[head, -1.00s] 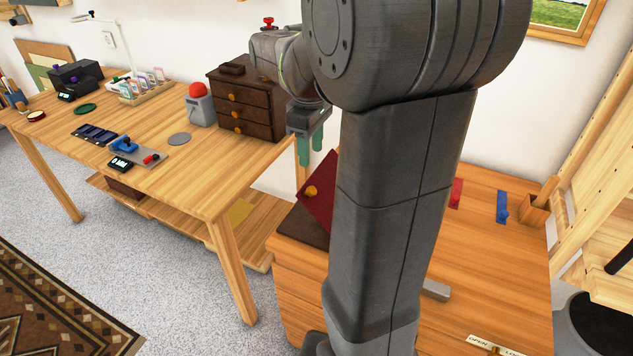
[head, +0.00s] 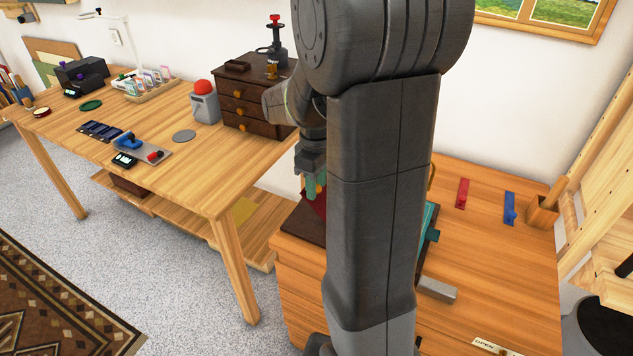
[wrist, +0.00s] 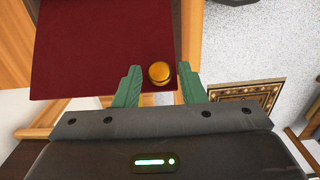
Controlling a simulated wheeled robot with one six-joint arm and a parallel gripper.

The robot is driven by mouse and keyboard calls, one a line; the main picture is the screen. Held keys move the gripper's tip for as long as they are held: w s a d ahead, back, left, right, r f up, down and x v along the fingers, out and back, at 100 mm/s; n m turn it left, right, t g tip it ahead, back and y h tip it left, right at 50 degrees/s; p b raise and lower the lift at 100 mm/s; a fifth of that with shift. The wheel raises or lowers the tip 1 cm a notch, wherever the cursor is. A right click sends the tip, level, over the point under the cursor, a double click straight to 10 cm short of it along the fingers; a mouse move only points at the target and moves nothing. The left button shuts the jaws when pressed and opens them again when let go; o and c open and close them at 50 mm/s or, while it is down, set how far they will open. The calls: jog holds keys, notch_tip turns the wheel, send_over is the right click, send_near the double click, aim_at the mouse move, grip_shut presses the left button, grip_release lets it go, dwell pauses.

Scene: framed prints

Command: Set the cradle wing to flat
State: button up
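The cradle wing (wrist: 100,45) is a dark red panel with a round brass knob (wrist: 160,73) near its edge. In the head view a sliver of the red wing (head: 318,208) shows behind my arm, over a dark brown base (head: 298,224); most of it is hidden, so its present tilt is unclear. My gripper (wrist: 160,68) is open. Its two green fingers stand either side of the knob, with a visible gap on each side. In the head view my gripper (head: 315,187) is low, just at the wing.
The right desk (head: 490,265) holds a red strip (head: 462,193), a blue strip (head: 510,208) and a grey block (head: 436,290). A teal item (head: 430,222) is partly behind my arm. The left table (head: 205,180) carries a drawer chest (head: 250,95) near its right end.

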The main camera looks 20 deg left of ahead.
grip_shut()
jog(key=shift+a+f+h+p, duration=0.3)
jog(key=shift+a+h+p, duration=0.1)
jog(key=shift+a+p, duration=0.2)
jog(key=a+f+h+p, duration=0.1)
jog(key=a+f+h, duration=0.1)
jog(key=a+f+h+p, duration=0.1)
jog(key=a+f+h, duration=0.1)
jog(key=f, duration=0.1)
jog(key=w+a+f+g+h+p, duration=0.1)
jog(key=a+f+h+p, duration=0.1)
jog(key=f, duration=0.1)
jog(key=shift+a+f+h, duration=0.25)
jog(key=shift+h, duration=0.15)
jog(key=shift+a+f+b, duration=0.15)
jog(key=shift+f, duration=0.4)
jog(key=shift+a+f+b, duration=0.15)
jog(key=shift+f, duration=0.5)
jog(key=shift+o, duration=1.3)
grip_release()
jog(key=shift+a+f, duration=0.1)
jog(key=shift+a, duration=0.05)
